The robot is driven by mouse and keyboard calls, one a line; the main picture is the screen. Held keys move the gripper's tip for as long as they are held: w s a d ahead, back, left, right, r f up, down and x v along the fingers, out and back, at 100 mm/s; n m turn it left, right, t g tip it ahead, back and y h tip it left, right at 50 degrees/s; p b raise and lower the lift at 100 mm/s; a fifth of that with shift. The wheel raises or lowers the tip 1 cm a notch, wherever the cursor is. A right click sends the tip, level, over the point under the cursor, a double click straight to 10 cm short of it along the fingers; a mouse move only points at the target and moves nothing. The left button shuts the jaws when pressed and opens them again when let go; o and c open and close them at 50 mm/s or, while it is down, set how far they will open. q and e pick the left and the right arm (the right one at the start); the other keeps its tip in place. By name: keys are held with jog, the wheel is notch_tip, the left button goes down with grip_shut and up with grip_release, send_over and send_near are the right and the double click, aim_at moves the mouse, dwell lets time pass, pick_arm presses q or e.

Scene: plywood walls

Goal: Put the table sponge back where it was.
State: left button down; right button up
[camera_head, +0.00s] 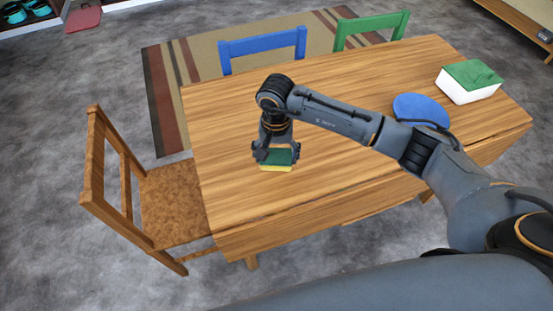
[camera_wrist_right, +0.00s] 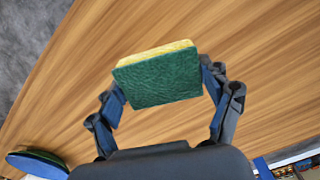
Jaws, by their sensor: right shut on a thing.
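The sponge (camera_head: 277,160), green on one side and yellow on the other, is between the fingers of my right gripper (camera_head: 274,155). In the right wrist view the sponge (camera_wrist_right: 160,78) shows its green face, with a yellow edge at the top. My right gripper (camera_wrist_right: 165,95) is shut on it, one finger at each side. The wooden table (camera_head: 350,165) lies under the gripper, which is over its left part. I cannot tell whether the sponge touches the table top. My left gripper is not in view.
A blue round item (camera_head: 420,108) and a white box with a green top (camera_head: 468,82) are on the table's right part. A wooden chair (camera_head: 165,205) stands at the left; blue (camera_head: 262,48) and green (camera_head: 370,28) chairs stand behind. The table's middle is clear.

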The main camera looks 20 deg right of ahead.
aim_at(277, 162)
jog(key=shift+w+d+f, duration=0.1)
jog(key=shift+w+f, duration=0.05)
jog(key=shift+f, duration=0.1)
notch_tip(277, 162, down, 3)
jog(key=shift+w+p, duration=0.1)
jog(key=shift+p, duration=0.6)
jog(key=shift+f, duration=0.2)
jog(key=shift+d, duration=0.1)
jog(key=shift+f+b, duration=0.2)
jog(key=shift+b, duration=0.15)
jog(key=o, duration=1.2)
jog(key=shift+c, duration=0.2)
jog(key=shift+r, duration=0.1)
